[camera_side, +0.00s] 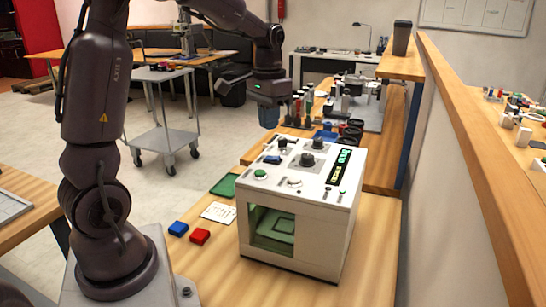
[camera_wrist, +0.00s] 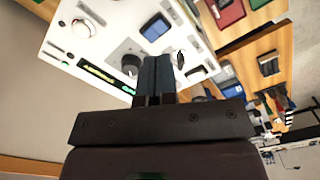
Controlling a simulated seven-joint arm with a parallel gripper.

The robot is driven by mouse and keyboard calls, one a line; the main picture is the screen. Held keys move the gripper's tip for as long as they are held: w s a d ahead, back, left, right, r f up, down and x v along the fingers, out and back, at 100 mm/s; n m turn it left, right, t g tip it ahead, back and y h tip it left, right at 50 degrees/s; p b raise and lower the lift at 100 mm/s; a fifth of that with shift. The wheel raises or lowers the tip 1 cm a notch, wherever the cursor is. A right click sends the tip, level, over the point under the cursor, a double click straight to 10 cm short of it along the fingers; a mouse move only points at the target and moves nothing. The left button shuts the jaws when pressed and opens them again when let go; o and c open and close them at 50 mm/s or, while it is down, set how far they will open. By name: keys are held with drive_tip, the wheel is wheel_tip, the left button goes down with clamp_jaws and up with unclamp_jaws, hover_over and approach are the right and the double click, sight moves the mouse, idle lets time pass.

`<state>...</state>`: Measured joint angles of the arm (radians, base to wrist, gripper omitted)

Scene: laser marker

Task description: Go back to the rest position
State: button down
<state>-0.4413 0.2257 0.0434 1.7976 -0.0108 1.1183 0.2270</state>
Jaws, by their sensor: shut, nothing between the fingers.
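The laser marker (camera_side: 290,241) is a white box on the wooden table, with knobs, buttons and a lit green display on top. Its front window shows a green plate (camera_side: 276,228) inside. My gripper (camera_side: 269,120) is above and behind the marker in the side view, apart from it. In the wrist view my gripper (camera_wrist: 155,68) has its two dark fingers together, with nothing between them. The marker's top panel (camera_wrist: 100,42) lies below and beyond the fingers there.
Tools and bottles stand on the bench behind. A wooden-topped partition (camera_side: 470,150) runs along the right. A grey cart (camera_side: 165,138) stands on the floor.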

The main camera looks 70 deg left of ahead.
drive_tip(key=shift+s+d+f+n, duration=0.3)
drive_tip(key=shift+s+d+f, duration=0.25)
drive_tip(key=shift+s, duration=0.15)
drive_tip(key=s+d+r+m+t, duration=0.1)
drive_tip(key=s+d+r+t, duration=0.1)
drive_tip(key=s+d, duration=0.4)
drive_tip(key=s+d+r+m+t, duration=0.2)
drive_tip(key=s+d, duration=0.4)
drive_tip(key=d, duration=0.4)
wheel_tip(320, 180, up, 2)
drive_tip(key=shift+s+r+m+t, duration=0.15)
drive_tip(key=shift+m+t, duration=0.15)
drive_tip(key=shift+t, duration=0.5)
